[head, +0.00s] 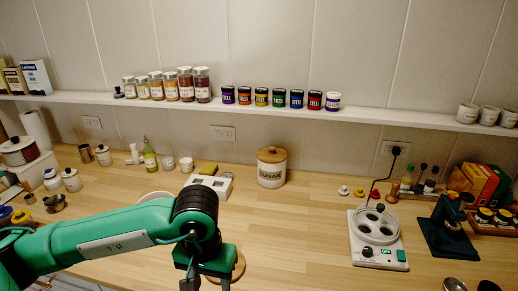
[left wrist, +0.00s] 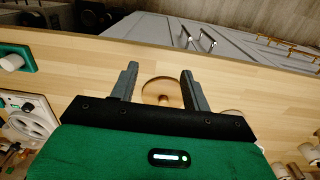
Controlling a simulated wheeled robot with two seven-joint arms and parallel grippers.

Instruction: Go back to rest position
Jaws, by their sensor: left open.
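My left gripper (head: 205,284) hangs over the front part of the wooden counter (head: 300,225), pointing down, with its arm coming in from the left. In the left wrist view the two grey fingers of my left gripper (left wrist: 160,72) stand apart with nothing held between them. A round wooden lid-like piece with a knob (left wrist: 162,98) shows beyond the gap between the fingers. In the head view this round wooden piece (head: 239,266) is partly hidden behind the gripper. My right gripper is in neither view.
A sugar jar (head: 271,170) and a white slotted appliance (head: 212,184) stand behind the arm. A white bowl (head: 154,196) is partly hidden by it. A white device with round openings (head: 378,240) stands right. The counter between is clear. A shelf (head: 270,108) holds jars.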

